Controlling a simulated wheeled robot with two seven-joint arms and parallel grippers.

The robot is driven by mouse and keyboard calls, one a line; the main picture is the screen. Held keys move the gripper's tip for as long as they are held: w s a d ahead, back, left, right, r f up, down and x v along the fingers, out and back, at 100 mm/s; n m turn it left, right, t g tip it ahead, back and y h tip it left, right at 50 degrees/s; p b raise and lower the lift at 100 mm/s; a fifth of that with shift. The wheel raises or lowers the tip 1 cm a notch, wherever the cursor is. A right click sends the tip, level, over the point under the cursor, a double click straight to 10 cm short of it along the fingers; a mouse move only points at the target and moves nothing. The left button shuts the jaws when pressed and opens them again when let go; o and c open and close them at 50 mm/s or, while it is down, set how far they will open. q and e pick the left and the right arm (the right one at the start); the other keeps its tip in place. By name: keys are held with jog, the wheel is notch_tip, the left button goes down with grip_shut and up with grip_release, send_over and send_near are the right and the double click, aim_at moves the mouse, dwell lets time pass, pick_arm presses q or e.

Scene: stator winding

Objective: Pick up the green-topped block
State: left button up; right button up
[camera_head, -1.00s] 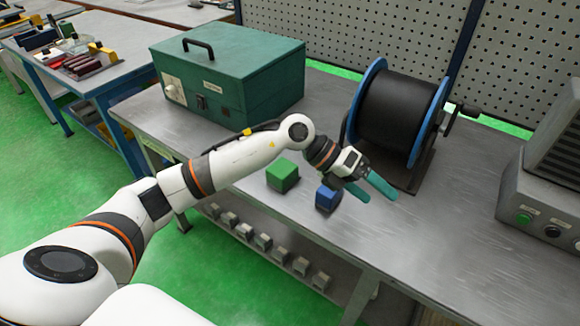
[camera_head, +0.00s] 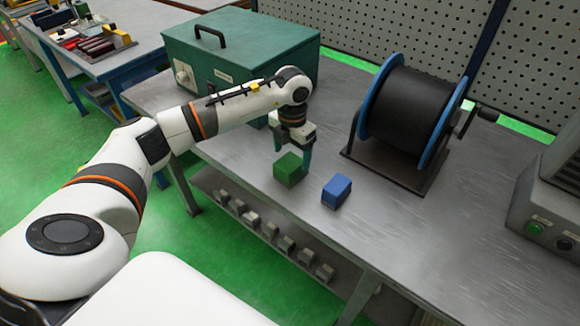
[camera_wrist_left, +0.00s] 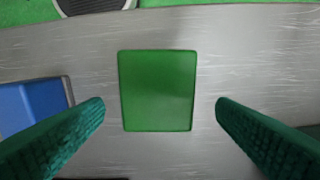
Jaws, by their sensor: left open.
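The green-topped block (camera_head: 287,169) stands on the grey metal workbench (camera_head: 420,255), left of the blue block (camera_head: 336,191). My left gripper (camera_head: 293,150) points down just above and behind the green block. It is open and empty. In the left wrist view the green top (camera_wrist_left: 158,91) shows square between and beyond the two green fingertips (camera_wrist_left: 160,106), with a gap on each side. The blue block (camera_wrist_left: 30,105) lies at the left there, partly behind a finger. My right gripper is not in view.
A green case (camera_head: 240,55) stands behind my left arm. A black cable spool with blue flanges (camera_head: 405,115) stands right of the blocks. A grey machine (camera_head: 550,190) is at the right edge. The bench front is clear.

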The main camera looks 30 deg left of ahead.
aim_at(290, 161)
pick_arm(q)
jog(key=f+p, duration=0.1)
jog(key=f, duration=0.1)
jog(key=s+f, duration=0.1)
jog(key=f, duration=0.1)
jog(key=shift+f+p, duration=0.25)
jog(key=shift+p, duration=0.1)
jog(key=shift+f, duration=0.25)
jog(key=c, duration=1.3)
jog(key=shift+w+r, duration=0.1)
jog(key=shift+r, duration=0.05)
